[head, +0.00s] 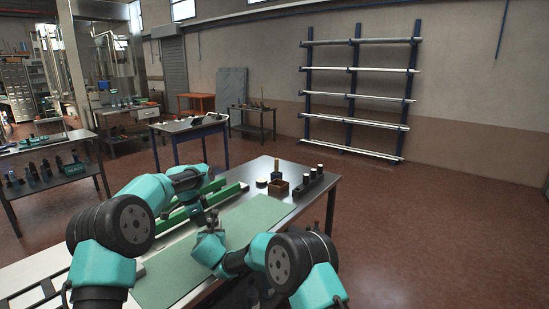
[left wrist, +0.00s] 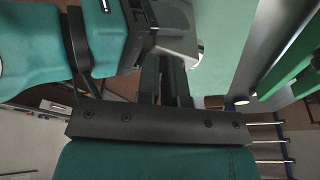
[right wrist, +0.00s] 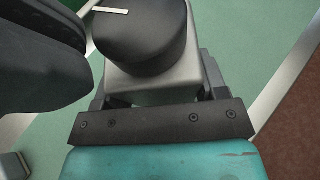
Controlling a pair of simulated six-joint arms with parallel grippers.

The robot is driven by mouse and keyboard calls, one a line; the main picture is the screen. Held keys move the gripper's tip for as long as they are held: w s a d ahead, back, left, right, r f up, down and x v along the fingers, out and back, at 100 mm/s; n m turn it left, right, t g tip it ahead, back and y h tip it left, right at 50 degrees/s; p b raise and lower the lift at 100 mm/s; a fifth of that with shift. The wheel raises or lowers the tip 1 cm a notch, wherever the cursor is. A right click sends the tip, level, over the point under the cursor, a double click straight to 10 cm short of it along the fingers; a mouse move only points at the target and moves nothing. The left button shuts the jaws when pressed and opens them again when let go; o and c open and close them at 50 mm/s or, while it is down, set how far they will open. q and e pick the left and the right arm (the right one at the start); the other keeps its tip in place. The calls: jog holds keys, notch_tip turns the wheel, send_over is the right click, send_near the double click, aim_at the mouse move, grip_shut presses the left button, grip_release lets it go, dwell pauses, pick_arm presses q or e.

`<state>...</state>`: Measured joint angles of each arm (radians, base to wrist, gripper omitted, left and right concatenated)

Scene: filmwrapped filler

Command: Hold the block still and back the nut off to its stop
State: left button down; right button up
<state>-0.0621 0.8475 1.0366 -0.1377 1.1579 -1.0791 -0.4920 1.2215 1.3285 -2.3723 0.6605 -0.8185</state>
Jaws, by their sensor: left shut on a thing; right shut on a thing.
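The block (right wrist: 150,85) is pale grey with rounded edges, in the middle of the right wrist view. The nut (right wrist: 140,30) is a thick black cylinder on the block, with a white mark on its face. My right gripper (right wrist: 155,80) is shut on the block, one finger on each side. A grey part of the block (left wrist: 180,40) shows in the left wrist view, just beyond my left gripper (left wrist: 166,75). That gripper is shut on the nut; its contact is mostly hidden. In the head view both grippers meet over the green mat (head: 262,217), my left (head: 203,218) above my right (head: 212,238).
Green rails (head: 232,191) lie just behind the grippers. Farther back on the table (head: 318,190) stand a white-topped puck (head: 261,183), a brown box (head: 278,187), a dark bottle (head: 276,171) and a black rack (head: 307,187) of capped items. The mat's near part is clear.

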pick_arm(q)
jog(key=shift+s+d+f, duration=0.2)
jog(key=shift+d+f, duration=0.15)
jog(key=shift+f, duration=0.2)
jog(key=shift+s+a, duration=0.15)
jog(key=shift+a, duration=0.2)
notch_tip(320, 180, up, 6)
jog(key=shift+a+r, duration=0.15)
jog(key=shift+r, duration=0.1)
dwell(0.4)
jog(key=shift+w+a+r, duration=0.15)
jog(key=shift+w, duration=0.45)
jog(key=shift+w+a+r, duration=0.15)
jog(key=shift+w+r, duration=0.05)
jog(key=shift+w, duration=0.45)
jog(key=shift+w+a+r, duration=0.15)
jog(key=shift+w, duration=0.45)
jog(key=shift+f, duration=0.15)
